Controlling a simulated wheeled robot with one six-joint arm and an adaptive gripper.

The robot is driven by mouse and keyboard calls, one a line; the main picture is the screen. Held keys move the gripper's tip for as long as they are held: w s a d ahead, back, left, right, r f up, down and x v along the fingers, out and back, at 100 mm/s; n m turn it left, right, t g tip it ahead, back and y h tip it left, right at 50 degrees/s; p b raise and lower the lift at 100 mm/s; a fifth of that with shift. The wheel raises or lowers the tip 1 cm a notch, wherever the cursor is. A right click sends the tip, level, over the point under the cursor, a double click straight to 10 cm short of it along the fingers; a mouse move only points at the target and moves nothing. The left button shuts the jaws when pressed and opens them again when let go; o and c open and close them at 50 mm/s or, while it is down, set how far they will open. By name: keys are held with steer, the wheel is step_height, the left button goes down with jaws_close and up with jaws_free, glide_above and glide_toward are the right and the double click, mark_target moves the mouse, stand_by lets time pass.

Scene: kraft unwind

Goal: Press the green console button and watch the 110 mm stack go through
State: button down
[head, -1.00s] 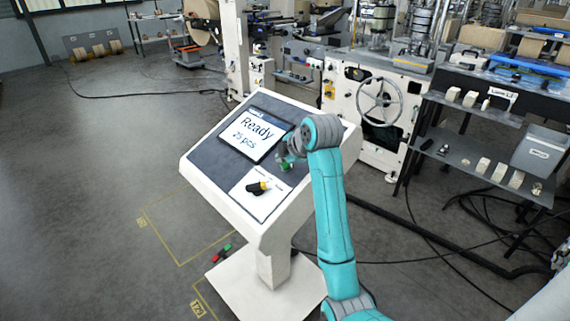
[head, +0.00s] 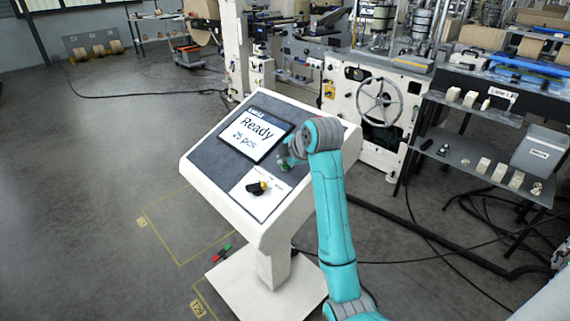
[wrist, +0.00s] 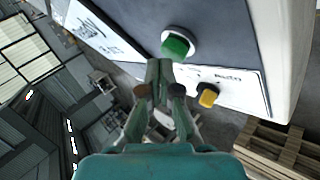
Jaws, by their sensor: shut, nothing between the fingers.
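The white console (head: 225,211) stands on a pedestal with a tilted dark panel. Its screen (head: 258,133) reads "Ready" and "25 pcs". The green button (wrist: 177,45) sits in a pale ring on the panel in the wrist view. In the head view my gripper mostly covers it. My gripper (wrist: 159,63) is shut and empty, its fingertips just beside the button in the wrist picture. I cannot tell whether they touch it. My gripper also shows over the panel in the head view (head: 286,162). The stack itself cannot be made out.
A black and yellow knob (head: 258,188) sits on the panel's white label plate, and its yellow part shows in the wrist view (wrist: 208,96). A machine with a handwheel (head: 380,102) stands behind. A shelf rack (head: 480,150) is at the right. Cables cross the floor.

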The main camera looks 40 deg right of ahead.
steer(key=shift+d+f, duration=0.25)
steer(key=shift+f, duration=0.3)
stand_by(0.9)
steer(key=shift+r, duration=0.1)
steer(key=shift+a+r, duration=0.4)
steer(key=shift+r, duration=0.45)
steer(key=r, duration=0.1)
steer(key=a+r, duration=0.1)
steer(key=r, duration=0.1)
steer(key=a+r, duration=0.1)
steer(key=shift+r, duration=0.3)
